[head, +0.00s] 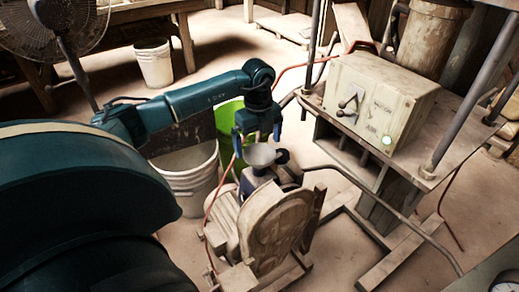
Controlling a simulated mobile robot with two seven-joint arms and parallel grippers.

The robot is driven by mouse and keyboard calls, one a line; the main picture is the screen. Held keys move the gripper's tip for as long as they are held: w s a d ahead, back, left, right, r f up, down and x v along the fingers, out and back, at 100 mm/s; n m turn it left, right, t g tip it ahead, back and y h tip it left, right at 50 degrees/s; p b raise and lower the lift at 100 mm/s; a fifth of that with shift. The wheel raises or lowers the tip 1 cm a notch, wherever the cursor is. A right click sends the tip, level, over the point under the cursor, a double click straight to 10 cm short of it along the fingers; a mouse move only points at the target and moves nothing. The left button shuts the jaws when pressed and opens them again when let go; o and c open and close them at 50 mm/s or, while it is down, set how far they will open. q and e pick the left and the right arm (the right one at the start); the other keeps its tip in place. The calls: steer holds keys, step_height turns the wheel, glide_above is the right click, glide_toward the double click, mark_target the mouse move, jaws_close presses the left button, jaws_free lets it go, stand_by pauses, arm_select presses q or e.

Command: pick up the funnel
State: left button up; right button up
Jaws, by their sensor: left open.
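The funnel (261,156) is a pale grey cone that appears to sit wide end up on top of the pump unit with a dark base. My left gripper (257,147) comes down over it with its two blue fingers apart. One finger is on the left of the funnel's rim and the other on the right. I cannot tell whether the fingers touch it. The funnel's lower part is partly hidden. My right gripper is not in view.
A dusty motor housing (272,230) stands just in front of the funnel. A white bucket (187,178) and a green bucket (229,116) are behind and left. The press with its control box (375,95) stands right. Hoses and a pipe run close by.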

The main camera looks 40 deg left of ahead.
mark_target(259, 154)
arm_select(q)
step_height(259, 154, down, 4)
steer(key=shift+w+d+b, duration=0.1)
steer(key=shift+w+b, duration=0.05)
steer(key=shift+b, duration=0.6)
steer(key=shift+f, duration=0.6)
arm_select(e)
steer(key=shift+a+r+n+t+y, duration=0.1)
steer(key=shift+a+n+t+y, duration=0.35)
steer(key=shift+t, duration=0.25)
arm_select(q)
steer(key=shift+c, duration=0.2)
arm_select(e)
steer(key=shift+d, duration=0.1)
arm_select(q)
steer(key=c, duration=0.9)
